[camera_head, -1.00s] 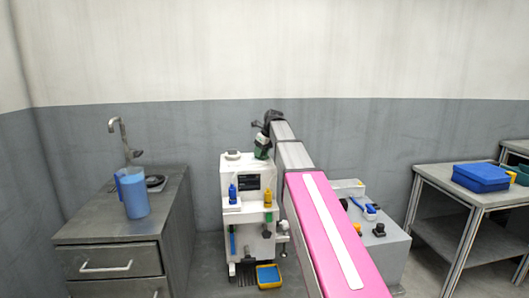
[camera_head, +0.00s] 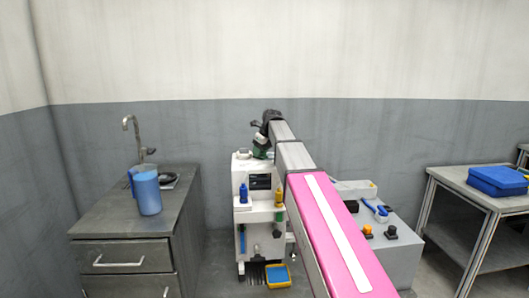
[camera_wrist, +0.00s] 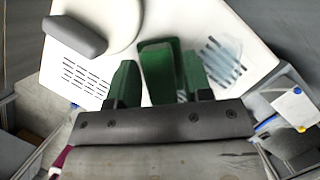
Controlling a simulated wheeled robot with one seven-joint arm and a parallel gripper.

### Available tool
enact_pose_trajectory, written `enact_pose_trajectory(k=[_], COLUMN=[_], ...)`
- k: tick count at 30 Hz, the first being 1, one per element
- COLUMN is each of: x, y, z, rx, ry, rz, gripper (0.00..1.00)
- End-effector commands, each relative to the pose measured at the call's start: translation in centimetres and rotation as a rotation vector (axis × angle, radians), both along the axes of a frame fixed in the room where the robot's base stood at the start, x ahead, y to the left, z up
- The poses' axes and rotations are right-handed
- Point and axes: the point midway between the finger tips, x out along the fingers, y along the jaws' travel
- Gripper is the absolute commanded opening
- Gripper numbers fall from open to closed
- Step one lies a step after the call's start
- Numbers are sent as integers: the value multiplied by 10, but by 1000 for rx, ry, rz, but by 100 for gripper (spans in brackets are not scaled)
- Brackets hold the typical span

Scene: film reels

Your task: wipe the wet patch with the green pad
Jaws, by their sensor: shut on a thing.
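My gripper (camera_wrist: 157,72) shows green fingers in the wrist view, shut on the green pad (camera_wrist: 157,78) between them. The pad is over the white top of a machine (camera_wrist: 100,58); I cannot tell if it touches. A pale bluish wet patch (camera_wrist: 222,52) lies on that top to the right of the fingers, over a slotted vent. In the head view my gripper (camera_head: 262,143) is at the top of the white machine (camera_head: 242,170). The pad is hard to tell from the green fingers there, and the patch is not visible.
A grey raised block (camera_wrist: 75,35) stands on the machine's top, left of the gripper. Blue (camera_head: 243,194) and yellow (camera_head: 279,196) bottles sit on the machine's front. A blue pitcher (camera_head: 148,192) stands on the left counter. A blue box (camera_head: 497,180) lies on the right table.

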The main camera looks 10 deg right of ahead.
Motion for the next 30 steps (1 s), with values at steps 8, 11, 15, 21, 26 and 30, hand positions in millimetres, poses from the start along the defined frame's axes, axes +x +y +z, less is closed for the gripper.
enact_pose_trajectory(k=[8, 11, 15, 21, 26, 30], x=[-4, -10, -16, -16, -16, -16], y=[8, 8, 8, 1, -10, -21], z=[0, -1, -2, -2, -1, 0], rx=[0, 1, 0, 0, 0, 0], ry=[-1, 0, -1, 0, 0, -1], rz=[1, 1, 1, -1, -1, 0], gripper=[23, 24, 24, 24, 24, 24])
